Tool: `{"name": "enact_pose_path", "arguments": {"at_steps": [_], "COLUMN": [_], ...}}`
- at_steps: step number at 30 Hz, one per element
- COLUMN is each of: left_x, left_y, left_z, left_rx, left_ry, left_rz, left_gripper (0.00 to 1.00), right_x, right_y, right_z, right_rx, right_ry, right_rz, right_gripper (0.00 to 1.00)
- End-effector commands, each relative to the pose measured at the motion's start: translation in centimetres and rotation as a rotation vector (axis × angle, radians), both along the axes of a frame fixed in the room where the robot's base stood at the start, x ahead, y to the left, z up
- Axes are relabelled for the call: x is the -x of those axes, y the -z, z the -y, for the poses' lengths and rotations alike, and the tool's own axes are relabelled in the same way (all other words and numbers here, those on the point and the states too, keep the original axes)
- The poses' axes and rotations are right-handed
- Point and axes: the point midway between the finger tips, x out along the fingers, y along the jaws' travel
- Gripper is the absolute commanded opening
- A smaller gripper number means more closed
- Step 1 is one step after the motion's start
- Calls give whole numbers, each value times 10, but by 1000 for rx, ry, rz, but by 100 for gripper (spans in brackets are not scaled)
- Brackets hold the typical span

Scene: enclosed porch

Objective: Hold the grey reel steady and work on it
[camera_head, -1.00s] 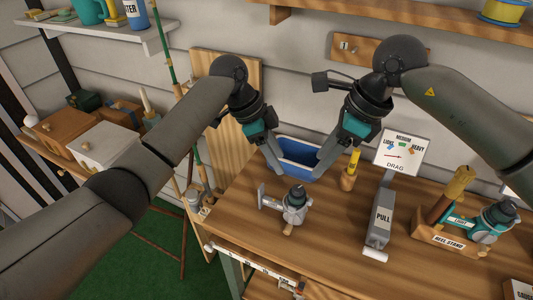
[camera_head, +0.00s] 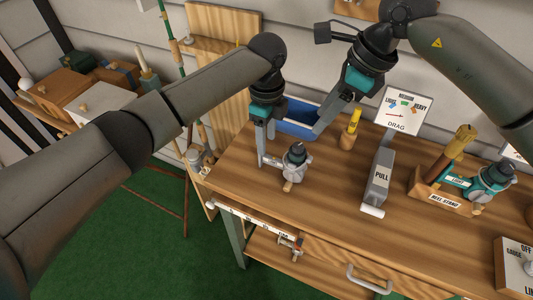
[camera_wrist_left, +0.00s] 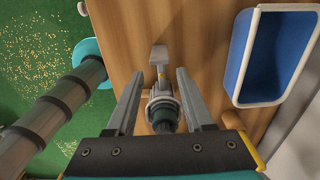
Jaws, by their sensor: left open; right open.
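The grey reel (camera_head: 296,162) stands on the wooden bench near its left end, with a dark top and a grey foot sticking out to the left. My left gripper (camera_head: 267,150) is open and points down at the reel's left side. In the left wrist view the reel (camera_wrist_left: 163,106) shows between the two spread fingers of my left gripper (camera_wrist_left: 159,76), with a gap on each side. Whether the fingers are level with the reel is hard to tell. My right gripper (camera_head: 326,122) is open and empty, above the bench behind the reel.
A blue bin (camera_head: 302,113) stands behind the reel. A yellow-topped tool in a wooden holder (camera_head: 347,140), a grey PULL block (camera_head: 377,182), a DRAG sign (camera_head: 403,110) and a reel stand (camera_head: 440,198) with a teal reel (camera_head: 490,183) stand rightward.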

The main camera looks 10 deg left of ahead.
Motion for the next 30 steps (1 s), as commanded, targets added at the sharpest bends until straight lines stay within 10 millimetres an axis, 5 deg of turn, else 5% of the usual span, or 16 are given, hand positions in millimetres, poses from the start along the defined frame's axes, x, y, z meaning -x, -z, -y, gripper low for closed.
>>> {"name": "enact_pose_path", "arguments": {"at_steps": [12,24,30], "left_x": [0,0,0], "left_y": [66,75,74], "left_z": [1,0,0], "left_rx": [1,1,1], "left_ry": [-1,-1,-1], "left_rz": [-1,1,1], "left_gripper": [52,52,32], "right_x": [0,0,0], "right_y": [0,0,0], "right_z": [0,0,0], "right_rx": [0,0,0], "right_ry": [0,0,0], "right_rz": [0,0,0], "right_gripper": [50,50,50]}}
